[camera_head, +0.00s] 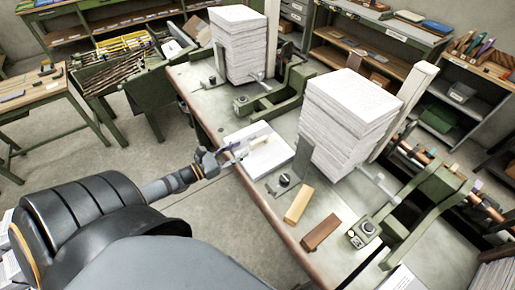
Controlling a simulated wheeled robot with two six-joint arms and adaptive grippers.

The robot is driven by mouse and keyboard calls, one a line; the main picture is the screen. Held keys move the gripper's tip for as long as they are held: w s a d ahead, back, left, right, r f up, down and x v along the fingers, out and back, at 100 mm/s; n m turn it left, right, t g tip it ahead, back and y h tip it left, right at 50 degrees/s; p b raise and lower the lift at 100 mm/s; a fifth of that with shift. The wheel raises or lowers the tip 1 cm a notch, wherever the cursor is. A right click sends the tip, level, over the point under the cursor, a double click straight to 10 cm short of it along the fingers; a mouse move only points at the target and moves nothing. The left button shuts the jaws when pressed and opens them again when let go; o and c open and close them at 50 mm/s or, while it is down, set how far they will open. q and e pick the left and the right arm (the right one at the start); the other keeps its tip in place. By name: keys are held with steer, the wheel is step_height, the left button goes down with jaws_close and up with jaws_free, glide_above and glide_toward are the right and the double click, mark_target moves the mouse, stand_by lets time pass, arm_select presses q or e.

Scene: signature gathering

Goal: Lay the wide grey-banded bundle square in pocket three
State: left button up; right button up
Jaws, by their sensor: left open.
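My left arm comes in from the lower left, and its gripper (233,151) is open at the table's left edge. The gripper is at the near left side of a low, flat white bundle (268,160) lying on the table. Its fingers are small in the picture, and I cannot tell whether they touch it. A pale piece lies across the bundle's top, but I cannot make out a grey band. Two tall white paper stacks (350,95) (238,40) stand in green gathering frames. I cannot tell which place is pocket three. My right gripper is not in view.
A tan block (298,205) and a brown block (320,232) lie near the front edge of the table (205,98). An upright grey plate (303,158) stands right of the bundle. Green brackets (425,210) crowd the right side. Shelves and benches line the back.

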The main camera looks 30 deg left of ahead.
mark_target(250, 144)
arm_select(q)
steer(key=x, duration=0.3)
steer(key=shift+w+d+f, duration=0.1)
steer(key=shift+w+f, duration=0.2)
steer(key=shift+f, duration=0.05)
steer(key=shift+w+f+b, duration=0.1)
steer(key=shift+w+b, duration=0.25)
steer(key=shift+b, duration=0.05)
steer(key=x, duration=0.3)
steer(key=shift+b, duration=0.4)
steer(key=shift+w+d, duration=0.1)
steer(key=shift+w, duration=0.3)
steer(key=shift+s, duration=0.25)
steer(key=c, duration=0.7)
jaws_close()
steer(key=shift+w, duration=0.1)
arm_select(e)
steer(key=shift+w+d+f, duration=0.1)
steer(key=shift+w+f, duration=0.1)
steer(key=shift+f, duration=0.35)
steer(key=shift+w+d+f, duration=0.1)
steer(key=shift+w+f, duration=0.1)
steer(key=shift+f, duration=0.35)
